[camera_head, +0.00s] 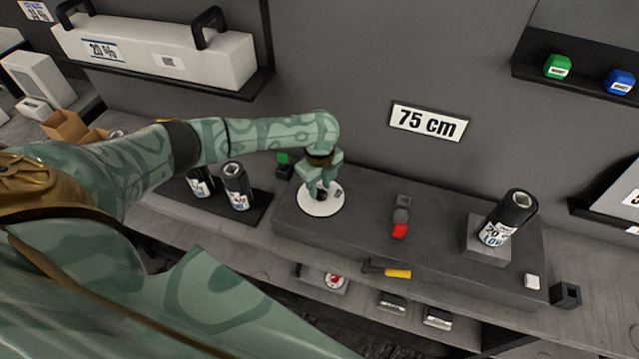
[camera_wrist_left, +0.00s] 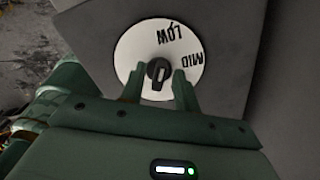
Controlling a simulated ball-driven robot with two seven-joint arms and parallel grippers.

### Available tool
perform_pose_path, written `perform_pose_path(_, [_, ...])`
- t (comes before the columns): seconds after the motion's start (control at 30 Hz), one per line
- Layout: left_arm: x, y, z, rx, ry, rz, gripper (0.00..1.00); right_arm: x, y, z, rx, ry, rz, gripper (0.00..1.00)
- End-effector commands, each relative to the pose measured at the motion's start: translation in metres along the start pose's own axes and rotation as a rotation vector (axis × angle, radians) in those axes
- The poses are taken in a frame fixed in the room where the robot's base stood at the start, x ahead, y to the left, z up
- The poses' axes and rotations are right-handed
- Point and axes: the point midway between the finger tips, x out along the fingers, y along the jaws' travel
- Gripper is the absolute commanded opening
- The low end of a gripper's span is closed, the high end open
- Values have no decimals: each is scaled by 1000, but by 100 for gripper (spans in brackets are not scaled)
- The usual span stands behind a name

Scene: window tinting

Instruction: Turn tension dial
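The tension dial is a round white disc (camera_head: 323,209) on the left end of a dark grey block, with a black knob at its centre. In the left wrist view the disc (camera_wrist_left: 128,52) shows the words LOW and MID, and the black knob (camera_wrist_left: 158,72) stands with its long grip roughly upright in the picture. My left gripper (camera_head: 320,190) is over the dial, pointing down. In the left wrist view its two fingers (camera_wrist_left: 158,92) are apart, one on each side of the knob, with visible gaps. The disc's lower part is hidden by the gripper. My right gripper is not in view.
The grey block (camera_head: 365,250) also bears a red-ended switch (camera_head: 400,229) and a black roll (camera_head: 508,218) on a stand. Two black rolls (camera_head: 236,185) stand left of the dial. A yellow-handled tool (camera_head: 388,270) is at the block's front. A wall rises behind.

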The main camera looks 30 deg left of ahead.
Motion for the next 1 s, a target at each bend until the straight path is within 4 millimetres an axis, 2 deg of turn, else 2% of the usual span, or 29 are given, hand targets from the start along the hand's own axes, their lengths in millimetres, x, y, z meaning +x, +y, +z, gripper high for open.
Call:
perform_pose_path(0.27, [-1,0,0,1,0,0,35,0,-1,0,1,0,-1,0])
perform_pose_path(0.37, [-7,0,0,2,-1,-1,35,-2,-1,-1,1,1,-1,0])
perform_pose_path(0.47, [-23,-1,1,1,0,-3,35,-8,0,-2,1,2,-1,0])
perform_pose_path(0.8, [-115,-1,0,3,-1,-5,35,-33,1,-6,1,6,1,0])
perform_pose_path(1.0, [-151,0,0,3,-2,-2,35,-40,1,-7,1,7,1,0])
